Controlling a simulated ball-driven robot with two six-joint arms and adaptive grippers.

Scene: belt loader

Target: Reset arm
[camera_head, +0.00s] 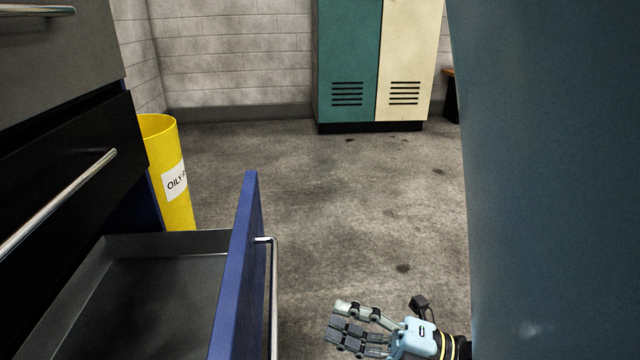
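My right gripper (345,322) is low in the head view, right of centre, with its fingers pointing left. It is over the floor, to the right of the open drawer's handle and apart from it. I see nothing held in it. Its fingers overlap from this angle, so how far they are apart is unclear. My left gripper is not in view.
An open, empty-looking drawer (150,245) with a blue front (240,270) and a metal handle (272,290) juts out at left. A yellow bin (160,150) stands behind it. A large blue-grey surface (550,180) fills the right. Lockers (350,55) stand beyond clear floor.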

